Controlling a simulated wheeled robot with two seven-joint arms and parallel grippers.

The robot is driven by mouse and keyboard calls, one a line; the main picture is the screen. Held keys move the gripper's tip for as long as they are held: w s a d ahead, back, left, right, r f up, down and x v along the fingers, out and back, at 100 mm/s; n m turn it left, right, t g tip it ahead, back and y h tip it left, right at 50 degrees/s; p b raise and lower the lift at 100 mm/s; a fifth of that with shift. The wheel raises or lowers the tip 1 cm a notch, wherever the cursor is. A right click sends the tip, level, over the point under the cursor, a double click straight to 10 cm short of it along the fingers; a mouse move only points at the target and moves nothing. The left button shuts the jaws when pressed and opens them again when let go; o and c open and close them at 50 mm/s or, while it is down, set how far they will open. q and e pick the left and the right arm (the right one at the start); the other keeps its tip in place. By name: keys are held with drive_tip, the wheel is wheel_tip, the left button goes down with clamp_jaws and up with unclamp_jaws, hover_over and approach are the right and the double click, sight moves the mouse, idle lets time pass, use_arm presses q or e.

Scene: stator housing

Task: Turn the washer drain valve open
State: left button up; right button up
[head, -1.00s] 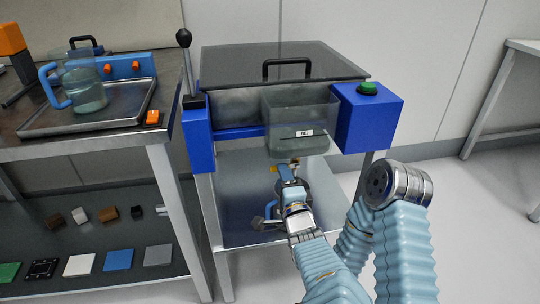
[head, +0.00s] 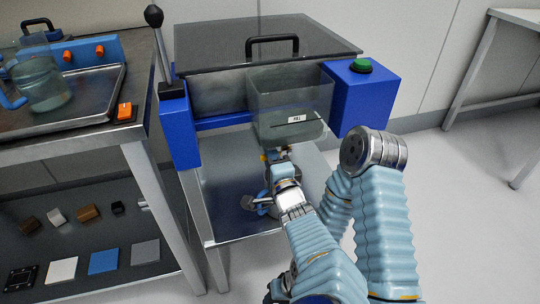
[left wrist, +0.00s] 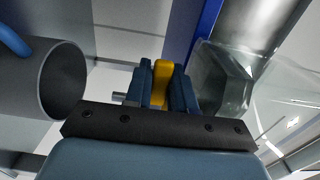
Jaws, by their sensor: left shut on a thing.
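The washer is the station with the clear tank (head: 288,112), and its drain valve sits low under the tank. The valve's yellow handle (left wrist: 162,72) stands between my left gripper's fingers (left wrist: 165,88) in the left wrist view. In the head view my left gripper (head: 276,158) is just below the tank. A small yellow bit of the valve (head: 263,157) shows beside it. The fingers are shut on the handle. The gripper hides most of the valve, and I cannot tell how far the handle is turned. My right gripper is not in view.
A blue box with a green button (head: 361,66) and a dark lever (head: 155,45) flank the washer. Its lower shelf (head: 225,182) is beneath my arm. A bench at left carries a metal tray (head: 60,122) and jug (head: 42,88). Open floor lies at right.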

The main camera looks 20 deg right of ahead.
use_arm(q)
drive_tip(key=shift+f, duration=0.1)
clamp_jaws()
drive_tip(key=shift+f+n, duration=0.55)
drive_tip(key=shift+n, duration=0.75)
drive_tip(key=d+f+n+b, duration=0.4)
drive_tip(key=n+b, duration=0.4)
drive_tip(key=n, duration=0.7)
drive_tip(key=shift+d, duration=0.45)
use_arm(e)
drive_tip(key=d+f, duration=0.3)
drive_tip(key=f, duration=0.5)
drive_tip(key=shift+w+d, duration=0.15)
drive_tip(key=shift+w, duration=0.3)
use_arm(q)
drive_tip(key=shift+d+n, duration=0.1)
drive_tip(key=shift+n, duration=0.2)
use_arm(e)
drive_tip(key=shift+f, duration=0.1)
use_arm(q)
drive_tip(key=o, duration=0.8)
unclamp_jaws()
drive_tip(key=shift+r, duration=0.1)
